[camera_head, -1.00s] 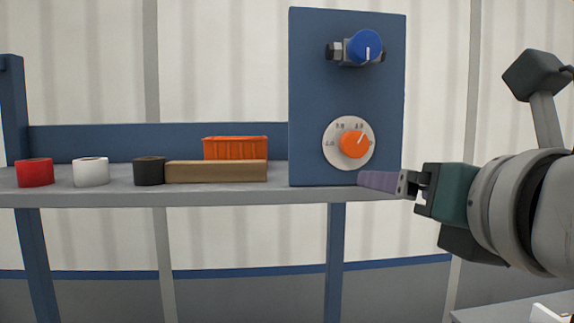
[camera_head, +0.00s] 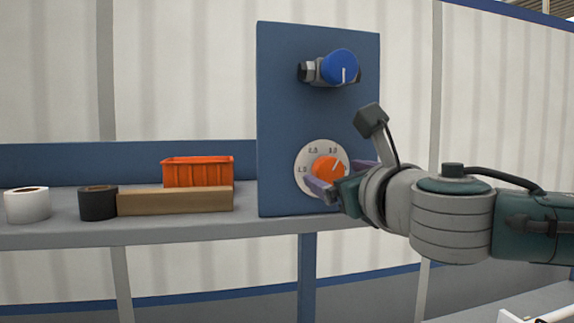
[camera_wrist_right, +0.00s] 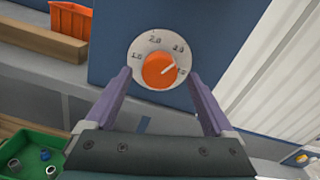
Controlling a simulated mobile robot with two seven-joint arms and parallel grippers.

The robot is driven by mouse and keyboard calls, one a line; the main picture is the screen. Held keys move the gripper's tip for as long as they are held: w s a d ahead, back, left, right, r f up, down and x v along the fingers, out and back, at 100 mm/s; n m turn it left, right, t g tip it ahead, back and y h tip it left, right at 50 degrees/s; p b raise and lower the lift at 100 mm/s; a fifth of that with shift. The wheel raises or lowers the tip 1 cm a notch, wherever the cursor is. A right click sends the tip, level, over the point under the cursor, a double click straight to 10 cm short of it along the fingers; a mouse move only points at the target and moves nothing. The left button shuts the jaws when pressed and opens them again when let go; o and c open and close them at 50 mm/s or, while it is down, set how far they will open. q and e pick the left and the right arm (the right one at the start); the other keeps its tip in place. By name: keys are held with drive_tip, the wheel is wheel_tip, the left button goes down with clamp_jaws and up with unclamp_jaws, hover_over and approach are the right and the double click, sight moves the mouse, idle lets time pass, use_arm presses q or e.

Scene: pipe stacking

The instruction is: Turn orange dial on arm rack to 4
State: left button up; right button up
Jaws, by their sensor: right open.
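The orange dial (camera_head: 329,170) sits on a round white scale plate (camera_head: 308,178) low on the blue panel (camera_head: 275,125). In the right wrist view the dial (camera_wrist_right: 160,71) shows a white pointer line aimed up and right, between the upper-right mark and the lower-right mark. My right gripper (camera_head: 341,178) is open at the dial, with its purple fingers on either side. In the right wrist view the fingers (camera_wrist_right: 160,80) flank the scale plate, and I see no clear grip on the dial. My left gripper is not in view.
A blue knob (camera_head: 341,67) with a white line sits higher on the panel. On the grey shelf (camera_head: 160,232) are white tape (camera_head: 27,206), black tape (camera_head: 98,204), a wooden block (camera_head: 175,201) and an orange bin (camera_head: 198,172). A green bin (camera_wrist_right: 35,155) lies below.

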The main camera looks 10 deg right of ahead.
drive_tip(key=shift+w, duration=0.5)
drive_tip(key=shift+c, duration=0.3)
drive_tip(key=c, duration=1.3)
drive_tip(key=shift+m, duration=0.4)
drive_tip(key=m+b, duration=0.1)
drive_tip(key=m, duration=0.4)
drive_tip(key=shift+b, duration=0.3)
drive_tip(key=m+b, duration=0.1)
drive_tip(key=m, duration=0.5)
drive_tip(key=o, duration=1.4)
drive_tip(key=shift+c, duration=0.2)
